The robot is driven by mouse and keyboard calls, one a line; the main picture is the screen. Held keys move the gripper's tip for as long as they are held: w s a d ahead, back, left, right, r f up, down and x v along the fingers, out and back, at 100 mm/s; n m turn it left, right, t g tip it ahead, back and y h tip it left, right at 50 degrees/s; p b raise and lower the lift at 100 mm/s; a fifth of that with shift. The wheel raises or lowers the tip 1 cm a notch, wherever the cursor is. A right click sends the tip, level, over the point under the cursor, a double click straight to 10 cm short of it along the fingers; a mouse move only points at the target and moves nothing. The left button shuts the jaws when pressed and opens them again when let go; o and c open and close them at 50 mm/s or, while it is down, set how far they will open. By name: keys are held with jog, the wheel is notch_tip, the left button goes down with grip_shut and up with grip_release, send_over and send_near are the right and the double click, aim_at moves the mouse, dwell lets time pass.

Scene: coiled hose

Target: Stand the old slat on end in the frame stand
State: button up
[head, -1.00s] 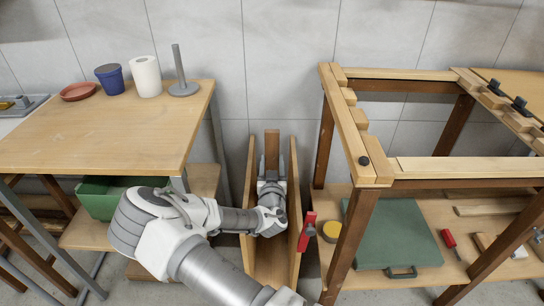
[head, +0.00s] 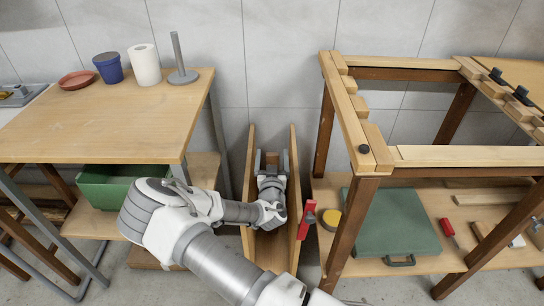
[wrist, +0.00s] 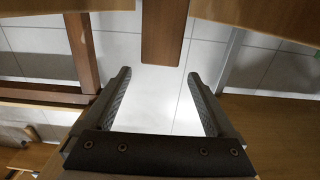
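The old slat (head: 272,159) is a narrow brown board. In the head view its short visible part shows upright between my gripper's fingers, and its lower part is hidden by my arm. In the wrist view the slat (wrist: 164,32) comes in from the top edge, its end just beyond the fingertips and not clasped. My gripper (wrist: 157,80) is open, with clear space between the fingers. What I take as the frame stand (head: 293,185) has two pale upright side boards. My gripper and the slat are between them. The slat's support is hidden.
A table (head: 110,112) with a paper roll (head: 144,65) and blue pot (head: 108,68) stands left. A notched wooden frame (head: 352,112) stands close on the right. A red clamp (head: 307,219) sits beside the stand's right board. A green case (head: 392,225) lies on the lower shelf.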

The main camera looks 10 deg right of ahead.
jog(key=s+a+p, duration=0.3)
jog(key=s+p, duration=0.1)
jog(key=s, duration=1.3)
jog(key=shift+a, duration=0.2)
dwell(0.4)
